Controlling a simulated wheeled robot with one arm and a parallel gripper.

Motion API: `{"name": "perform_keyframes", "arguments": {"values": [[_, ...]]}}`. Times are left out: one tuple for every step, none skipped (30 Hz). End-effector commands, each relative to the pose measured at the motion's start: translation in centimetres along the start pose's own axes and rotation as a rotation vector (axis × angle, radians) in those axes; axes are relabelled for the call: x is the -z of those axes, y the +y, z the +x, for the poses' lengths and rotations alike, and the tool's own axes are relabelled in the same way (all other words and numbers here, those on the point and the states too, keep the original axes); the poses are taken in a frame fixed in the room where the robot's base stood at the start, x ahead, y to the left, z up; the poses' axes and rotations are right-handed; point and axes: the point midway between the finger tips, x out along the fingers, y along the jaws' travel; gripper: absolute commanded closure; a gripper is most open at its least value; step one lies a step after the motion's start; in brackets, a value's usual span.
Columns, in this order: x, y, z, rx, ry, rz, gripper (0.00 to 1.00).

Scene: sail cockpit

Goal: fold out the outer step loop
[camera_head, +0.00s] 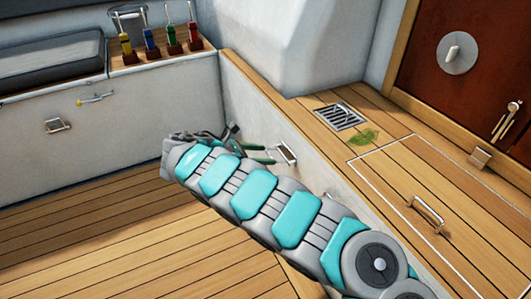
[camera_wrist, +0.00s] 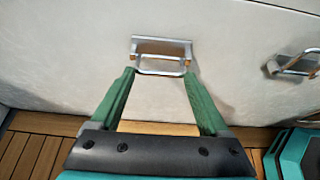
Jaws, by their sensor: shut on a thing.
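A metal step loop (camera_wrist: 161,57) with a tan tread is mounted on the pale cockpit side wall, at top centre in the wrist view. It also shows in the head view (camera_head: 287,153), just beyond my fingertips. My gripper (camera_wrist: 159,73) has its two green fingers on either side of the loop's near bar and is shut on it. In the head view my gripper (camera_head: 265,155) is partly hidden behind my arm. A second, similar step loop (camera_wrist: 296,64) is on the same wall at the right of the wrist view. The pictures do not settle which is the outer one.
The teak floor (camera_head: 90,235) is clear at the left. Above the wall is a teak deck with a drain grate (camera_head: 340,117), a green leaf (camera_head: 364,137) and a hatch handle (camera_head: 428,210). Coloured levers (camera_head: 160,40) stand at the back left.

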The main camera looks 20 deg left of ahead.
Motion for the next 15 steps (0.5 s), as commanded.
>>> {"name": "perform_keyframes", "arguments": {"values": [[1.1,0.3,0.5,-0.006,-0.040,-0.002,0.77],[1.4,0.2,0.6,-0.004,-0.068,-0.002,0.77],[1.6,0.2,0.6,-0.004,-0.104,-0.001,0.77],[1.8,0.2,0.6,-0.005,-0.130,0.000,0.77],[1.9,0.2,0.6,-0.005,-0.155,0.000,0.77],[2.1,0.3,0.7,-0.007,-0.188,0.000,0.77],[2.3,0.3,0.7,-0.006,-0.211,0.000,0.77],[2.5,0.2,0.8,-0.004,-0.234,0.000,0.77],[2.7,0.2,0.9,-0.002,-0.263,-0.001,0.77],[2.8,0.2,1.0,-0.001,-0.285,-0.001,0.77],[2.9,0.1,1.1,0.001,-0.304,-0.001,0.77],[3.0,0.1,1.2,0.001,-0.328,-0.001,0.77],[3.1,0.2,1.2,0.000,-0.346,-0.001,0.77],[3.1,0.2,1.2,0.000,-0.361,0.000,0.77],[3.2,0.2,1.3,-0.001,-0.381,0.001,0.77]]}}
